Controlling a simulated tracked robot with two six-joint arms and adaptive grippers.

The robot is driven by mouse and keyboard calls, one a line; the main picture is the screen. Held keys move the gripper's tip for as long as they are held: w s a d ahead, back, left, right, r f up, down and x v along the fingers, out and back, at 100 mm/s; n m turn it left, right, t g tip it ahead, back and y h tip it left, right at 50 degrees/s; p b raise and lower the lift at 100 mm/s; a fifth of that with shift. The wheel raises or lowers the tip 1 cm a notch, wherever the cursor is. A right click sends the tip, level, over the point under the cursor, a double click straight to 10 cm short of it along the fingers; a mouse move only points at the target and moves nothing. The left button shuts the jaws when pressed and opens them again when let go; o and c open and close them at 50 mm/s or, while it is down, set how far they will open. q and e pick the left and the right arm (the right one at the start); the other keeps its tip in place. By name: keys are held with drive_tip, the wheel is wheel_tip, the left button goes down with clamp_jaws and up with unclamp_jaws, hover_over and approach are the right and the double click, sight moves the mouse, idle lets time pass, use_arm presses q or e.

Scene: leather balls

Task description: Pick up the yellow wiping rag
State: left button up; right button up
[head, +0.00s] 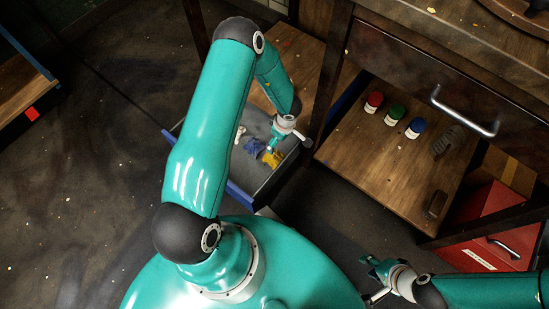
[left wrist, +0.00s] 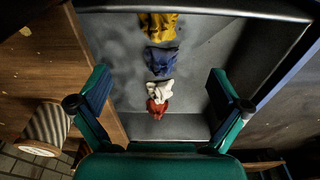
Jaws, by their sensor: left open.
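The yellow wiping rag (head: 272,158) lies crumpled in an open grey drawer with a blue front (head: 239,194). My left gripper (head: 276,142) is over the drawer, close to the yellow rag in the head view. Its fingers (left wrist: 158,98) are spread and empty. My right gripper (head: 378,268) is low at right, away from the drawer; its jaw gap is unclear.
The workbench leg (head: 328,80) stands just right of the drawer. A wooden shelf holds red, green (head: 397,112) and blue jars and a dark brush (head: 446,140). A red toolbox (head: 495,225) is at right. The floor at left is mostly clear.

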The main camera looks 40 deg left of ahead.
use_arm(q)
drive_tip(key=f+b, duration=0.1)
drive_tip(key=f, duration=0.3)
drive_tip(key=a+f+b, duration=0.1)
drive_tip(key=f+b, duration=0.1)
drive_tip(key=f, duration=0.2)
drive_tip(key=f+b, duration=0.2)
drive_tip(key=f, duration=0.1)
drive_tip(key=shift+a+f, duration=0.3)
drive_tip(key=shift+f, duration=0.1)
drive_tip(key=shift+a+f+b, duration=0.25)
drive_tip(key=shift+f+b, duration=0.55)
drive_tip(key=shift+f, duration=0.55)
drive_tip(key=shift+a+f+b, duration=0.2)
drive_tip(key=shift+f+b, duration=0.6)
drive_tip(key=shift+f, duration=0.5)
drive_tip(key=shift+r, duration=0.1)
drive_tip(key=c, duration=1.3)
